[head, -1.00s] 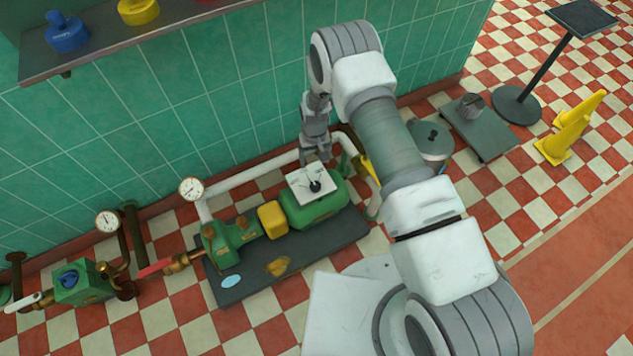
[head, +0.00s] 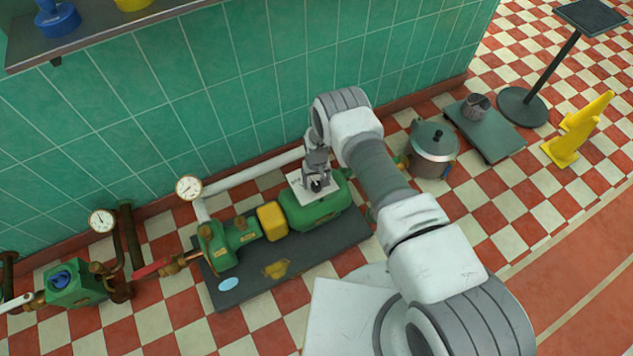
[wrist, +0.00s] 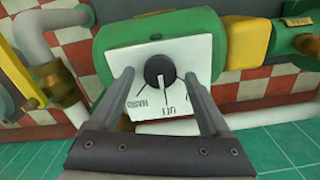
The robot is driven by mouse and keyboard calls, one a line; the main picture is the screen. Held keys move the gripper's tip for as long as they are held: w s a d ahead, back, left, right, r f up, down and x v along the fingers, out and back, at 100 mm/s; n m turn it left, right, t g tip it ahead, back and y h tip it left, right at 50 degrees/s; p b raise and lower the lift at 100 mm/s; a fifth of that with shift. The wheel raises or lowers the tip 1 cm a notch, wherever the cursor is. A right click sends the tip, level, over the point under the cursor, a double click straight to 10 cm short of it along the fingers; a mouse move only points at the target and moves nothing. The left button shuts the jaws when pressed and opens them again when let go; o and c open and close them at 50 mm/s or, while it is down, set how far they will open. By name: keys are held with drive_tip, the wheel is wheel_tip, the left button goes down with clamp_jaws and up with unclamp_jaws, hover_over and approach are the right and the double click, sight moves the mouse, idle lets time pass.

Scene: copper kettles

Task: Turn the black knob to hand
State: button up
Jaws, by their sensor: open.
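The black knob (wrist: 160,70) is round and sits on a square white plate (wrist: 146,60) on top of the green motor housing. The plate has dark printed labels that appear upside down in the wrist view; I cannot read all of them. A white mark on the knob points roughly toward the bottom of that view. My gripper (wrist: 158,76) is open, with one finger on each side of the knob and gaps between. I cannot tell how far above the plate the fingertips are. In the head view my gripper (head: 317,180) is over the plate and partly hides the knob.
The green motor (head: 325,209) stands on a dark base (head: 290,285) with a yellow coupling (head: 272,221). A white pipe (head: 250,172) runs close behind along the tiled wall. A lidded pot (head: 433,150) stands to the right. Gauges (head: 189,188) and a red-handled valve (head: 150,268) are at left.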

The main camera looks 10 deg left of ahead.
drive_tip(key=shift+c, duration=0.2)
clamp_jaws()
idle(0.3)
drive_tip(key=m+b, duration=0.3)
drive_tip(key=shift+w+f+m+b, duration=0.1)
drive_tip(key=shift+f+m+b, duration=0.05)
drive_tip(key=shift+m+b, duration=0.15)
drive_tip(key=m+b, duration=0.3)
drive_tip(key=m, duration=0.2)
drive_tip(key=shift+d, duration=0.1)
drive_tip(key=shift+r+m, duration=0.2)
drive_tip(key=shift+m, duration=0.1)
drive_tip(key=shift+o, duration=0.2)
unclamp_jaws()
